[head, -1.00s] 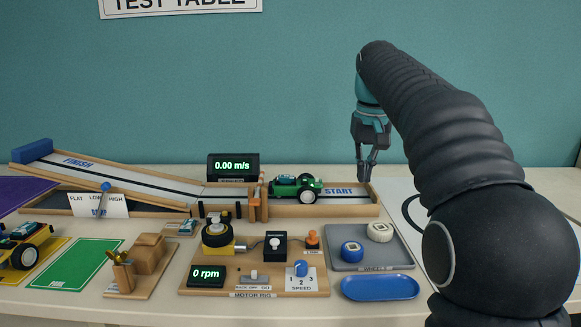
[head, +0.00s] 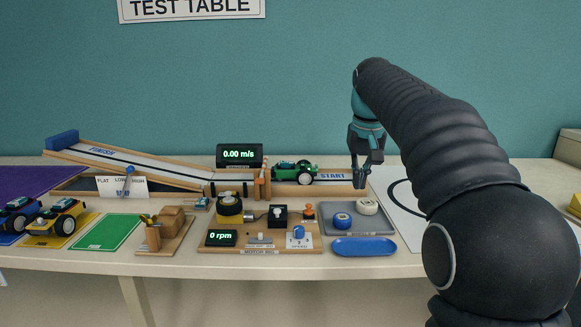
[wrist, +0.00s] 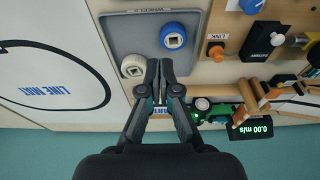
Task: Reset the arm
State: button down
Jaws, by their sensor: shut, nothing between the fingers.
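My gripper (head: 361,184) is shut and empty, pointing down above the table near the START end of the ramp track (head: 330,186) in the head view. In the wrist view my gripper (wrist: 159,62) shows its fingertips together, over the edge of the grey wheels tray (wrist: 142,82). My arm reaches in from the right side of the head view, bent over at the top.
A green car (head: 294,171) stands on the track left of my gripper. The wheels tray holds a blue wheel (head: 342,221) and a white wheel (head: 367,207). A blue dish (head: 364,247), the motor rig board (head: 285,246) and a line mat (head: 398,212) are nearby.

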jog(key=s+f, duration=0.1)
jog(key=f, duration=0.1)
jog(key=s+f, duration=0.2)
jog(key=f, duration=0.1)
jog(key=s+f, duration=0.1)
jog(key=f, duration=0.1)
jog(key=shift+s+f, duration=0.15)
jog(key=shift+s, duration=0.25)
jog(key=s+f+t, duration=0.1)
jog(key=s+f, duration=0.2)
jog(key=s, duration=0.6)
jog(key=s+f+t, duration=0.1)
jog(key=s+f, duration=0.2)
jog(key=s, duration=0.6)
jog(key=s+f+t, duration=0.1)
jog(key=s+f, duration=0.3)
jog(key=s, duration=0.5)
jog(key=shift+s+d, duration=0.15)
jog(key=shift+s, duration=0.2)
